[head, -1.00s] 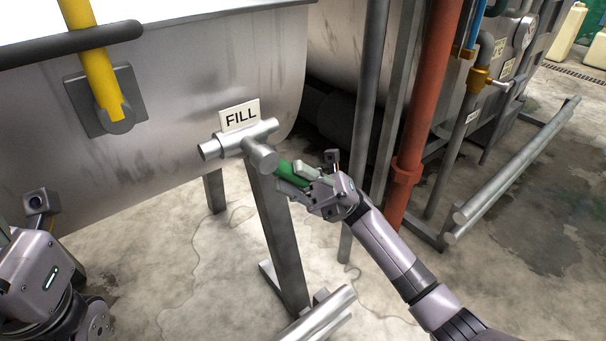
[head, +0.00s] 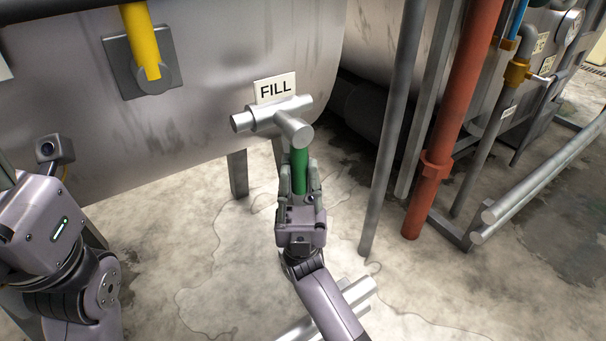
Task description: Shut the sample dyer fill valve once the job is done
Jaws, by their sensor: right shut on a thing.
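The fill valve (head: 275,117) is a grey metal pipe piece with a stub facing me, under a white FILL sign (head: 275,88). Its green lever handle (head: 299,169) points down toward me from the stub. My right gripper (head: 300,180) is shut on the green handle, with one finger on each side of it. The gripper covers the handle's lower end. My left arm (head: 50,230) shows at the left edge; its gripper fingers are not in the picture.
The large grey dyer drum (head: 200,95) stands behind the valve, with a yellow lever (head: 141,40) at upper left. A grey post (head: 392,130) and a red pipe (head: 453,120) stand to the right. Grey bars (head: 345,300) lie low by my right arm.

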